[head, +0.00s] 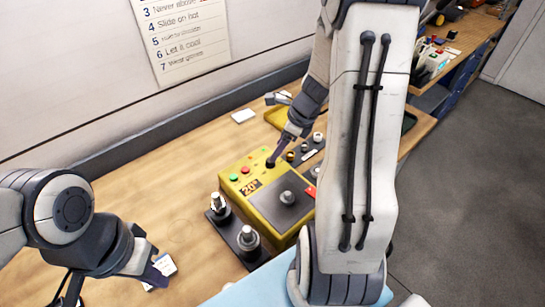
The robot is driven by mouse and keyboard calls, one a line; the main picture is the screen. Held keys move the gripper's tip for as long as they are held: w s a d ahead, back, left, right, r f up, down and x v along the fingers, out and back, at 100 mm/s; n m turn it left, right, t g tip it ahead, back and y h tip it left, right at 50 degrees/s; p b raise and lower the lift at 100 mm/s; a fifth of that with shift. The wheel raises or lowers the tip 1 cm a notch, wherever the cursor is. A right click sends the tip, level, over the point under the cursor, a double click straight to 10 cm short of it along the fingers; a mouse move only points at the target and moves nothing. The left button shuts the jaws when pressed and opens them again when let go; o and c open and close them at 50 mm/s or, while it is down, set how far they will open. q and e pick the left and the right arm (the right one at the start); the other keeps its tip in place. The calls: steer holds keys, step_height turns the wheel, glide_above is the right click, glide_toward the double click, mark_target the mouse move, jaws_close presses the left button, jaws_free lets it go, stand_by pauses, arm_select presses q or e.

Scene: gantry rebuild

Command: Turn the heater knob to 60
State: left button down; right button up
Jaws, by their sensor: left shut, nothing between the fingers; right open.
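The yellow heater (236,193) stands on the wooden bench in the middle of the view. Its front face carries a label or display (251,187) reading "20°", and green and red buttons. A dark knob (270,163) sits at the panel's upper right. My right gripper (274,157) reaches down from above with its fingers at this knob; it is open, and I cannot tell whether the fingers touch the knob. The knob's pointer is too small to read. My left gripper (160,274) is shut and empty, low over the bench at the lower left, well apart from the heater.
A metal part (287,197) sits on the heater's dark plate. A black stand (235,234) with metal pieces is in front of the heater. Small parts (304,153) lie behind it, near a yellow tray (277,116). A white card (163,268) lies by my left gripper. My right arm hides the bench's right side.

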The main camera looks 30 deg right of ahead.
steer(key=x, duration=0.5)
steer(key=shift+w+a+f+b, duration=0.1)
steer(key=shift+f+b, duration=0.15)
steer(key=shift+b, duration=0.15)
jaws_close()
